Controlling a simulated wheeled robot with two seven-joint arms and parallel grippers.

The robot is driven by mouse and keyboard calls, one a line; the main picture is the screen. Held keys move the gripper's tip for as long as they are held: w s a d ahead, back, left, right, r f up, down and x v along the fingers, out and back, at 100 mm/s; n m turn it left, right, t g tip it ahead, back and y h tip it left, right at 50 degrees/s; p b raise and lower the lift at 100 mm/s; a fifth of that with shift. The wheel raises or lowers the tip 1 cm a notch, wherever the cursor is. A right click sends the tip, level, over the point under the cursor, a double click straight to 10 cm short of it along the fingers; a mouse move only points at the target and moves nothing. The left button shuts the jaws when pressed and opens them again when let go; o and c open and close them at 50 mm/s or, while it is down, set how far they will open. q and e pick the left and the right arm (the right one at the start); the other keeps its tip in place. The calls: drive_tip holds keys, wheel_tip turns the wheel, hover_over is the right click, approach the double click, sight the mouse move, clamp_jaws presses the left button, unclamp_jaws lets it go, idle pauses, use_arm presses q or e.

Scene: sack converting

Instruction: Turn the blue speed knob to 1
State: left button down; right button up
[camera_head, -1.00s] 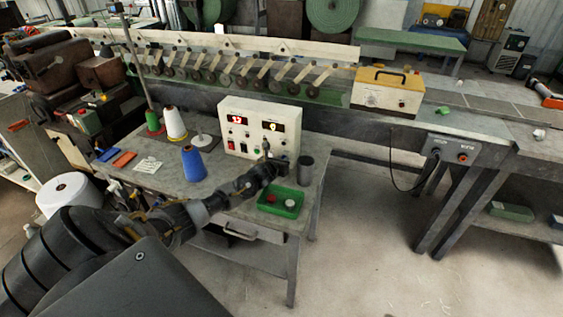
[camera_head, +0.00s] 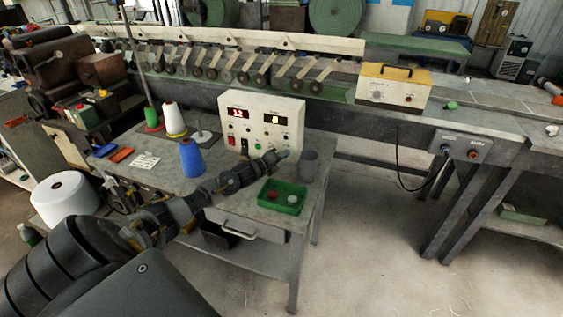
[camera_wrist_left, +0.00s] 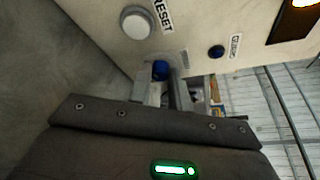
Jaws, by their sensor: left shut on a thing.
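The cream control box (camera_head: 262,108) stands on the grey table. My left gripper (camera_head: 284,153) is at its lower right front. In the left wrist view, my left gripper (camera_wrist_left: 160,88) has its two fingers on either side of a blue knob (camera_wrist_left: 160,69) and is shut on it. A second, small dark blue knob or button (camera_wrist_left: 216,51) sits apart on the panel beside a label too blurred to read. A round white button (camera_wrist_left: 135,22) is next to the word RESET. In the head view the arm hides the knob. My right gripper is not in view.
A green tray (camera_head: 283,208) with a red and a white piece lies in front of the box. A dark grey cup (camera_head: 309,165) stands close to the right of the gripper. A blue cone (camera_head: 191,158) stands left of the arm. The box's left display (camera_head: 236,113) is lit red.

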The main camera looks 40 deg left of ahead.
use_arm(q)
drive_tip(key=n+b, duration=0.1)
drive_tip(key=n+t+b, duration=0.1)
drive_tip(key=n, duration=0.1)
drive_tip(key=shift+a+f+h+b, duration=0.1)
drive_tip(key=shift+f+h+b, duration=0.2)
drive_tip(key=shift+h, duration=0.1)
drive_tip(key=shift+r+n+t, duration=0.1)
drive_tip(key=shift+n+t, duration=0.2)
drive_tip(key=shift+n, duration=0.1)
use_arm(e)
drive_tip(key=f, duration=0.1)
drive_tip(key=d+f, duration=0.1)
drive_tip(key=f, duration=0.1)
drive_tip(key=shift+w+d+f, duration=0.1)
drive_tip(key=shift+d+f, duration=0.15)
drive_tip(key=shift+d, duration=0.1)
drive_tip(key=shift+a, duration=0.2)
use_arm(q)
drive_tip(key=c, duration=1.3)
unclamp_jaws()
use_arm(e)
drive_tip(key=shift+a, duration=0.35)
use_arm(q)
drive_tip(key=shift+s, duration=0.1)
